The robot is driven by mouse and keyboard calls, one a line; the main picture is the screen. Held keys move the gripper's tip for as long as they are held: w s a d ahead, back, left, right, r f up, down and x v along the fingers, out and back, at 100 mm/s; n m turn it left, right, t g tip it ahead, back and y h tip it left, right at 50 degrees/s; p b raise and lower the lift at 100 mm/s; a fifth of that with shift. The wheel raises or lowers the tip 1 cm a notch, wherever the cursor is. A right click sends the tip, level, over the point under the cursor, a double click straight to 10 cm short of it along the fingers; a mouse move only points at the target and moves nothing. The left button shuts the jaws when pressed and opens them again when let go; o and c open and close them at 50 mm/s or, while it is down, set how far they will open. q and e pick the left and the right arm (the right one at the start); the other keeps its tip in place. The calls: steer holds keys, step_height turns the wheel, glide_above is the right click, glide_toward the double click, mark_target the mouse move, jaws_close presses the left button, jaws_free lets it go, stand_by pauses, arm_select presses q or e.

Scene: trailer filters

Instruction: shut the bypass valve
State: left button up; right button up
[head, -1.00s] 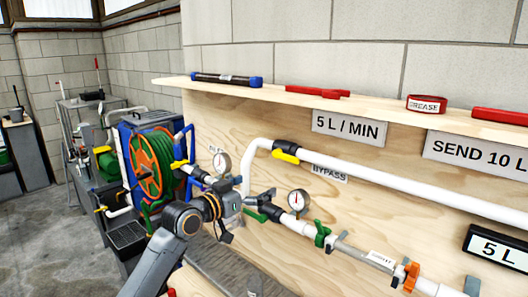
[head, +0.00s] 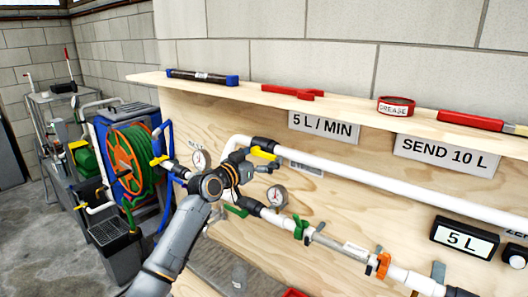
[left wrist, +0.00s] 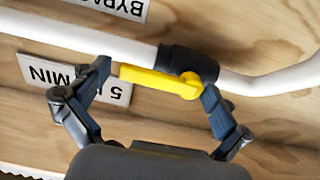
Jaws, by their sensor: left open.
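The bypass valve has a black body (head: 263,143) and a yellow lever (head: 262,153) on the white upper pipe. In the left wrist view the black body (left wrist: 192,62) and the yellow lever (left wrist: 160,82) show close up, with the lever lying roughly along the pipe. My left gripper (head: 252,165) is just in front of the valve. In the left wrist view the left gripper (left wrist: 160,84) is open, with one finger near each end of the lever. I cannot tell whether a finger touches it. The BYPASS label (head: 305,168) is partly hidden in the head view. My right gripper is out of view.
A pressure gauge (head: 277,196) and a green-handled valve (head: 301,228) are on the lower pipe, close beneath my left gripper. A second gauge (head: 199,160) is to its left. The wooden shelf (head: 350,107) juts out above. The hose reel (head: 130,160) stands at the left.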

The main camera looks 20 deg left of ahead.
arm_select(q)
steer(key=shift+w+d, duration=0.15)
steer(key=shift+w, duration=0.2)
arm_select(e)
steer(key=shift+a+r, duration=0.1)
arm_select(q)
steer(key=shift+c, duration=0.2)
